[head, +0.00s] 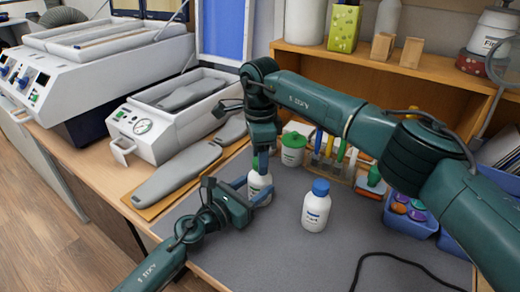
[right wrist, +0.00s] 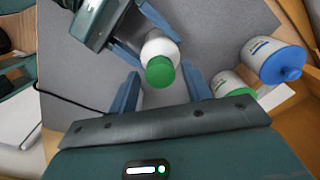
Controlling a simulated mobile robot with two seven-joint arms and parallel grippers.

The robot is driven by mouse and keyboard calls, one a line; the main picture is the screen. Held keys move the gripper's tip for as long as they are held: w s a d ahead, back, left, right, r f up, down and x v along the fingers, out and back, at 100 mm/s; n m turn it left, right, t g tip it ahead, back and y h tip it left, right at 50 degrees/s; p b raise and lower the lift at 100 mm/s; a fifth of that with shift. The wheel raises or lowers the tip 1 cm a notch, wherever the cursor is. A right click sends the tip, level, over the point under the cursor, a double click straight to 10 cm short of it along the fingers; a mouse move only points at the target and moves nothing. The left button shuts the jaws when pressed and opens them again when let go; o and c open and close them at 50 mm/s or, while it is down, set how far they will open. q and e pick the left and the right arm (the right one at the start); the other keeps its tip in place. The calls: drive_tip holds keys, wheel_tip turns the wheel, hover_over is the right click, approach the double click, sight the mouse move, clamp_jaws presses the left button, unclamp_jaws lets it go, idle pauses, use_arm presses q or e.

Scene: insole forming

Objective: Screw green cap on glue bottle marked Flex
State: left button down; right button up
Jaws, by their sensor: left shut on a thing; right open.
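A white glue bottle (head: 258,184) stands upright on the grey mat, and my left gripper (head: 254,194) is shut around its body. Its label is too small to read. In the right wrist view a green cap (right wrist: 160,71) sits at the mouth of this bottle (right wrist: 160,46); whether it is screwed tight cannot be told. My right gripper (head: 262,163) points down above the bottle. In the right wrist view its blue fingers (right wrist: 161,78) are open, one on each side of the cap, with gaps. The head view hides the cap behind the right gripper.
A blue-capped white bottle (head: 316,208) stands right of the held one. Another bottle with a green cap (head: 293,146) stands behind, near a rack of coloured tools (head: 335,160). Grey insoles (head: 180,172) lie left. Blue bins (head: 412,222) stand right. The front mat is mostly clear.

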drive_tip(key=shift+c, duration=0.2)
drive_tip(key=c, duration=1)
drive_tip(key=m, duration=1.1)
drive_tip(key=shift+m, duration=0.3)
drive_tip(key=m, duration=0.3)
drive_tip(key=o, duration=1.2)
wheel_tip(320, 180, up, 12)
